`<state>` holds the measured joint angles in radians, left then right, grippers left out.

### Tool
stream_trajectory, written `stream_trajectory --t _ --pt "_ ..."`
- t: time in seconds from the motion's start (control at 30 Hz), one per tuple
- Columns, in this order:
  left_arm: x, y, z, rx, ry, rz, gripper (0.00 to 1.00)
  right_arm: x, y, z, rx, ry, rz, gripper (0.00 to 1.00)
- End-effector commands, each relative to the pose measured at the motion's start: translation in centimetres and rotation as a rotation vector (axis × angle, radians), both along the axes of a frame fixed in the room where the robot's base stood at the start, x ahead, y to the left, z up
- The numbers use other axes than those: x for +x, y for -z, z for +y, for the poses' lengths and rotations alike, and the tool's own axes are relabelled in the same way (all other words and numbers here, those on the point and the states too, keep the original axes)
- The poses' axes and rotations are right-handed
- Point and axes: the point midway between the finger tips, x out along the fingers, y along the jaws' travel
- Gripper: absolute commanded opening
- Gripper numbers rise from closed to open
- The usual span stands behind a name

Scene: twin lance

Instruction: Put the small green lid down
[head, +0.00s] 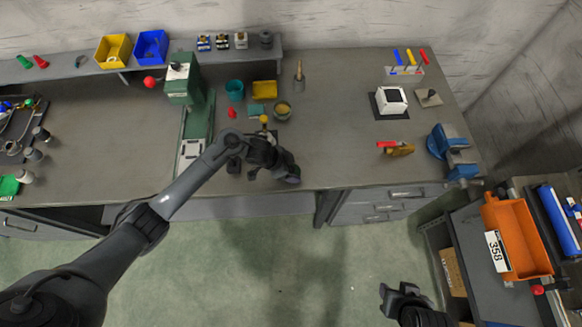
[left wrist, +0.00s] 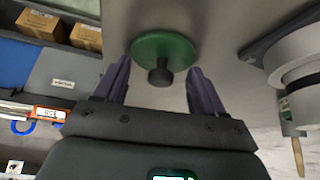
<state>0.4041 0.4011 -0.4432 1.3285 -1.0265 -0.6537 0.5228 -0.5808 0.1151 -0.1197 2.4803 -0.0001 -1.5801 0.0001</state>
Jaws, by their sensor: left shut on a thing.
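The small green lid (left wrist: 178,47), a round green disc with a dark knob (left wrist: 160,76), sits between the fingers of my left gripper (left wrist: 161,88) in the left wrist view. My left gripper is shut on the lid. In the head view my left gripper (head: 270,162) is over the front part of the grey workbench (head: 330,150); I cannot make out the lid there. My right gripper (head: 400,296) is at the bottom of the head view, away from the bench, and its jaw state is unclear.
A green press (head: 187,90) stands left of my left gripper. Behind the gripper are a teal cup (head: 235,90), a yellow box (head: 265,89) and a round pot (head: 282,110). The bench to the right, before the white block (head: 392,100), is largely clear.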

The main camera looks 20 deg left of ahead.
Motion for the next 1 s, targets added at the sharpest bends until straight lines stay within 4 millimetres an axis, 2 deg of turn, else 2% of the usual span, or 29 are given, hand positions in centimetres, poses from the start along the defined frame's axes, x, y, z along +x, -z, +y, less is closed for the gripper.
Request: stream_trajectory --t 0.03,0.17,0.2,0.47,0.63,1.0 --pt "0.0 0.1 0.0 0.0 0.0 0.0 0.75 0.0 0.0 0.0 0.001 0.001 0.0 0.43" --pt "0.0 0.0 0.0 0.0 0.0 0.0 0.94 0.0 0.0 0.0 0.001 0.001 0.0 0.43" --pt "0.0 0.0 0.0 0.0 0.0 0.0 0.96 0.0 0.0 0.0 0.001 0.001 0.0 0.43" --pt "0.0 0.0 0.0 0.0 0.0 0.0 0.96 0.0 0.0 0.0 -0.001 -0.001 0.0 0.43" --pt "-0.2 -1.0 0.3 0.001 -0.001 -0.001 0.96 0.0 -0.3 -0.1 -0.006 -0.004 0.0 0.43" --pt "-2.0 -6.5 2.8 0.002 0.001 -0.003 0.96 0.0 -2.0 -0.2 -0.009 -0.006 0.0 0.43"
